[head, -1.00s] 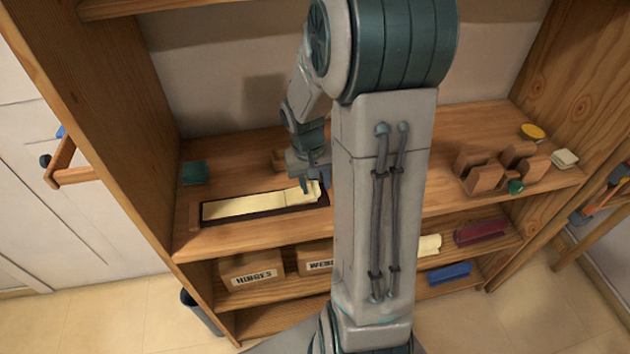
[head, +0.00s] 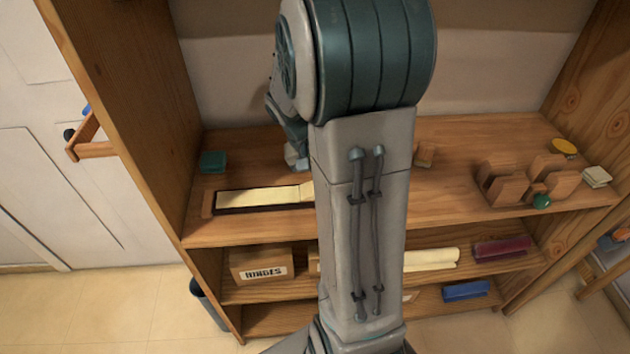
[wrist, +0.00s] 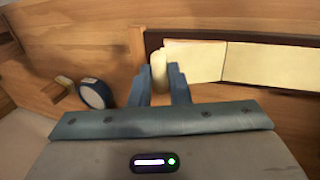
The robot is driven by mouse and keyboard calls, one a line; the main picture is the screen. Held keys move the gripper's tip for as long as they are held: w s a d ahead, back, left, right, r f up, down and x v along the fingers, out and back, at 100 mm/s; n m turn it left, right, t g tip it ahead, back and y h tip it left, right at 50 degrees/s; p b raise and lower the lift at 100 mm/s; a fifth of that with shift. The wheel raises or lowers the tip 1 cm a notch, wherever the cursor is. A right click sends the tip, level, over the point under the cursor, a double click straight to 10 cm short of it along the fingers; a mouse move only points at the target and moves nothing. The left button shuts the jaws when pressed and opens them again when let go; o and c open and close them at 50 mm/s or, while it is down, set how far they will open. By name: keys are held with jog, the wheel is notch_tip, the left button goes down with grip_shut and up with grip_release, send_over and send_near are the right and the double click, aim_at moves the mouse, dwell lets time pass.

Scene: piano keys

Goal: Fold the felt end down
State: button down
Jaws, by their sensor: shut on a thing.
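In the wrist view the felt (wrist: 265,62) shows a crease, with a nearer section (wrist: 193,60) running to my gripper. My gripper (wrist: 159,80) has its two blue fingers closed on a cream piece, which looks like the upturned felt end (wrist: 158,68). In the head view the fingers are hidden behind my arm.
A teal block (head: 213,162) stands at the shelf's back left. Wooden blocks (head: 500,183), a green knob (head: 541,201) and a yellow disc (head: 564,147) are at the right. A dark-rimmed round thing (wrist: 96,94) is left of my fingers.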

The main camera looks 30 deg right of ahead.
jog(key=shift+w+a+r, duration=0.15)
jog(key=shift+a, duration=0.05)
jog(key=c, duration=1.4)
grip_release()
jog(key=shift+a, duration=0.15)
jog(key=shift+r, duration=0.1)
jog(key=v, duration=1.3)
jog(key=shift+r, duration=0.3)
jog(key=shift+a, duration=0.1)
